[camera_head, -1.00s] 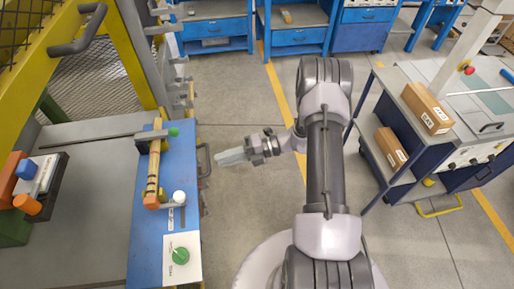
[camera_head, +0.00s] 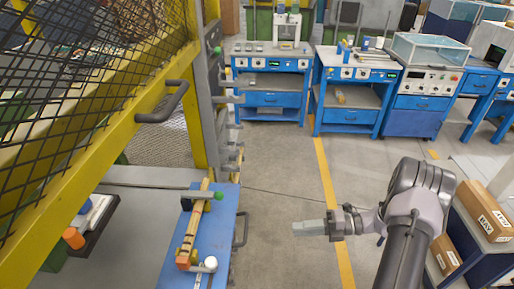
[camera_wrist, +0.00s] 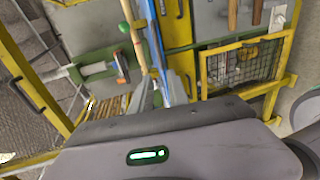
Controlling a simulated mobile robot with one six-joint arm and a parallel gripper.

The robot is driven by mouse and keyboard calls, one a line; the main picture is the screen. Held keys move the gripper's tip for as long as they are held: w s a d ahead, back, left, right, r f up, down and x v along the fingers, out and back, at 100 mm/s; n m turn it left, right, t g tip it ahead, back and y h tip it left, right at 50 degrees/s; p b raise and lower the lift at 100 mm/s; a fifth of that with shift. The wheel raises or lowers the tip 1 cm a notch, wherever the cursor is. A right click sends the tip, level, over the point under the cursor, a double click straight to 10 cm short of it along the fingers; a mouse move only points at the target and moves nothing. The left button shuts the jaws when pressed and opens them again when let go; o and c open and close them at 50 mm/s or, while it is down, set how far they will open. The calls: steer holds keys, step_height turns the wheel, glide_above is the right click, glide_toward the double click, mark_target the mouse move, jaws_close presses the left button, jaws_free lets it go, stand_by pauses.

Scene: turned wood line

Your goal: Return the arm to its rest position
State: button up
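My arm is bent over the open floor at the right of the head view. My gripper (camera_head: 308,228) points left, with pale grey fingers, over the floor between the blue bench and the yellow floor line. It touches nothing that I can see. The gap between its fingers does not show, so I cannot tell whether it is open or shut.
A blue bench (camera_head: 222,235) with a turned wooden piece (camera_head: 190,238) held on it stands left of my gripper. A yellow guard frame (camera_head: 105,150) rises at the left. Boxes (camera_head: 484,212) sit on a cart at the right. Blue workbenches (camera_head: 270,90) line the back. The middle floor is clear.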

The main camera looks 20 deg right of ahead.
steer(key=s+a+r+n+g+h+b, duration=0.35)
steer(key=a+r+n+g+h, duration=0.2)
steer(key=a+r+n, duration=0.85)
steer(key=s+a+r+n+t+h+b, duration=0.2)
steer(key=s+n, duration=0.4)
steer(key=n, duration=0.4)
steer(key=s+a+r+n+t+h+b, duration=0.1)
steer(key=s+r+n+t+h+b, duration=0.1)
steer(key=s+n, duration=0.5)
steer(key=r+n+t+h, duration=0.1)
steer(key=n+t+h, duration=0.1)
steer(key=n+h, duration=0.1)
steer(key=shift+s+a+r+n, duration=0.15)
steer(key=shift+s+a+n, duration=0.2)
steer(key=shift+n, duration=0.45)
